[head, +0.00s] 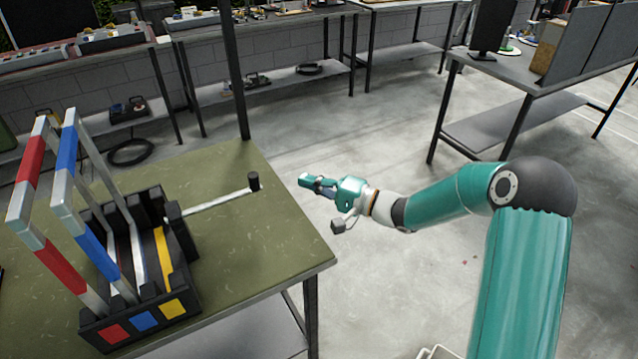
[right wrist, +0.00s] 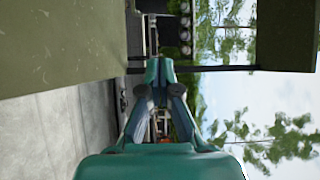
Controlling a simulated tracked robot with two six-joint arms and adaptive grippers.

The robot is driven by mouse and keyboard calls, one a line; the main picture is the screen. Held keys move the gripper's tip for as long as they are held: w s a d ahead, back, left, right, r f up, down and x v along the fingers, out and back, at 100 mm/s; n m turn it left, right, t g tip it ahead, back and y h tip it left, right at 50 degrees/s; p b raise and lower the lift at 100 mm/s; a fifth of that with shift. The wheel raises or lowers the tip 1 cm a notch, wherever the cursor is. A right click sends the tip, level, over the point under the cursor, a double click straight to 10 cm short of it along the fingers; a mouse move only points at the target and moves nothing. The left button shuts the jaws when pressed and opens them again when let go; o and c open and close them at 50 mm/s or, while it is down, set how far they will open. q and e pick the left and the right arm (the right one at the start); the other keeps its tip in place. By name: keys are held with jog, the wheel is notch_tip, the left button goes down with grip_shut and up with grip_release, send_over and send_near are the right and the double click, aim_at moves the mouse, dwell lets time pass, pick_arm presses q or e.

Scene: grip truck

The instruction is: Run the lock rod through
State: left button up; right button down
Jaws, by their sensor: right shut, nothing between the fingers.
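A black rack (head: 140,313) stands on the green table, with red, blue and yellow squares on its front. Two silver handle frames rise from it, one with red grips (head: 28,162) and one with blue grips (head: 67,145). The silver lock rod (head: 215,202) sticks out from the rack's right side and ends in a black knob (head: 253,181) above the table. Whether it passes through the frames is hidden. My right gripper (head: 304,181) is shut and empty, right of the knob and apart from it. Its closed fingers (right wrist: 160,75) show in the right wrist view. My left gripper is out of view.
The green table's (head: 285,240) right edge lies below and left of my right gripper. Open floor (head: 370,160) is to the right. Workbenches (head: 265,20) line the back, and another table (head: 520,75) stands at the back right.

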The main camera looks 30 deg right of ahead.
jog(key=w+a+p, duration=0.1)
jog(key=w+a, duration=0.4)
jog(key=a, duration=0.2)
jog(key=shift+p, duration=0.35)
jog(key=shift+s, duration=0.1)
jog(key=a+b, duration=0.6)
jog(key=a, duration=1.1)
jog(key=shift+s, duration=0.3)
jog(key=shift+a, duration=0.1)
